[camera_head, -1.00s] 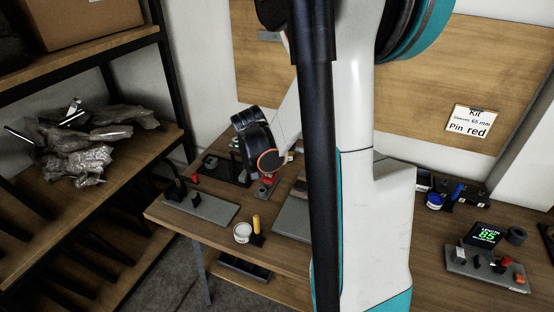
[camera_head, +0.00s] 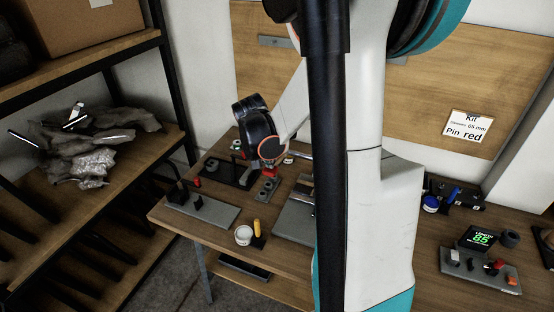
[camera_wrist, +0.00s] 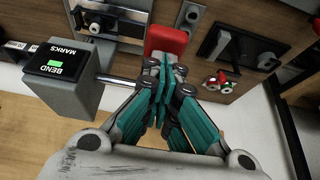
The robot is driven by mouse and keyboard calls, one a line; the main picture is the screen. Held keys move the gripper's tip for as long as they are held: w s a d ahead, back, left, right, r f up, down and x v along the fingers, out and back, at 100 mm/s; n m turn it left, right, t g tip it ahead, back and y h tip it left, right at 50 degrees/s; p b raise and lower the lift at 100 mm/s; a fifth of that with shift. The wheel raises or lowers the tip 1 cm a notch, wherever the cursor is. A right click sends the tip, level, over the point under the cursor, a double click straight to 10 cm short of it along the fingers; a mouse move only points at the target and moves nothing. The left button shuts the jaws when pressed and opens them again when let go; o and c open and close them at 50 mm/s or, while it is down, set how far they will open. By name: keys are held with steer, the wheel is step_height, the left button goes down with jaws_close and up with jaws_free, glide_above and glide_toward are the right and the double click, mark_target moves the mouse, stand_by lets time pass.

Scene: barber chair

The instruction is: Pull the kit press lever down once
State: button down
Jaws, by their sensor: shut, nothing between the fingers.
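My gripper (camera_wrist: 163,68) is shut, its teal fingers together with nothing between them. In the wrist view a red block-shaped handle (camera_wrist: 167,38) lies just beyond the fingertips; it looks like the lever's grip, but I cannot tell if the fingers touch it. A metal rod (camera_wrist: 118,80) runs from a grey box with a "BEND MARKS" display (camera_wrist: 57,63) toward the fingers, which hide its end. In the head view my gripper (camera_head: 268,160) is low over the bench, and a bit of red shows under it. The press body cannot be made out clearly.
A black fixture (camera_wrist: 228,45) and small red and green parts (camera_wrist: 218,82) lie right of the handle in the wrist view.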

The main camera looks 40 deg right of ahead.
steer(key=r+p, duration=0.1)
steer(key=r, duration=0.1)
steer(key=d+r+p, duration=0.1)
steer(key=r+p, duration=0.1)
steer(key=r, duration=0.1)
steer(key=shift+w+d+r+p, duration=0.3)
steer(key=shift+w+d+p, duration=0.05)
steer(key=shift+a, duration=0.1)
stand_by(0.9)
